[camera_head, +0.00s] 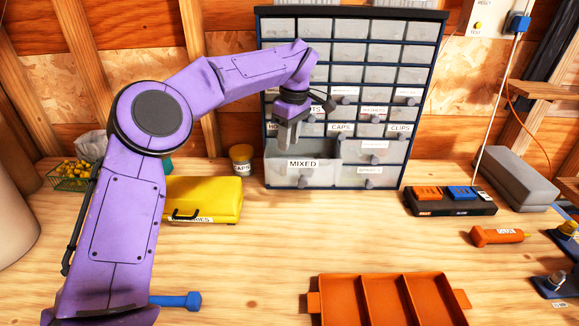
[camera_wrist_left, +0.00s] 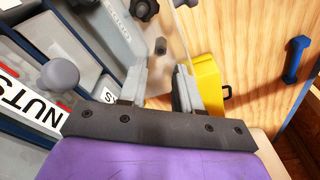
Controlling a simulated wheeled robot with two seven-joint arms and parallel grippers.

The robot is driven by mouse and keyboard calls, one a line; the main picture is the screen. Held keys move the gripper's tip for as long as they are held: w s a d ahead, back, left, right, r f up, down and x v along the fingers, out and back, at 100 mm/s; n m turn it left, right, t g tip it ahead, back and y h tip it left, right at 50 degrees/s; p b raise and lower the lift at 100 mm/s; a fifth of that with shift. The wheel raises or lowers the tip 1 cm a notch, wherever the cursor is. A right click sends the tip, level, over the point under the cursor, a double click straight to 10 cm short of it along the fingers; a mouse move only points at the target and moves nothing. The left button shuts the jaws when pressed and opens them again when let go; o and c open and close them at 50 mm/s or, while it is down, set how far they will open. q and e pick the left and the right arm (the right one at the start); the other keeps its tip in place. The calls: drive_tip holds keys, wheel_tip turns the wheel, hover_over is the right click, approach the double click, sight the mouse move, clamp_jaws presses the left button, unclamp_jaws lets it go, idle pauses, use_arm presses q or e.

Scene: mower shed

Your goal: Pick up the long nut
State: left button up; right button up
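My left gripper (camera_head: 288,140) is over the pulled-out drawer labelled MIXED (camera_head: 303,178), fingers pointing down at its opening. In the left wrist view the two fingers (camera_wrist_left: 165,88) stand apart with a gap and nothing clearly held between them. A small dark grey cylinder (camera_wrist_left: 160,46), perhaps the long nut, shows beyond the fingertips in the pale drawer; I cannot be sure what it is. The drawer's front hides its contents in the head view. My right gripper is not in view.
The drawer cabinet (camera_head: 354,25) stands behind. A yellow case (camera_head: 205,196) and a caps jar (camera_head: 241,158) sit left of the drawer. An orange divided tray (camera_head: 387,290) lies in front, and a blue bolt-shaped thing (camera_head: 178,301) near my arm. The table's middle is clear.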

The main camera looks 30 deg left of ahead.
use_arm(q)
drive_tip(key=f, duration=0.2)
drive_tip(key=a+f+p, duration=0.1)
drive_tip(key=f, duration=0.4)
drive_tip(key=shift+a+f, duration=0.3)
drive_tip(key=shift+s, duration=0.15)
drive_tip(key=shift+f, duration=0.1)
clamp_jaws()
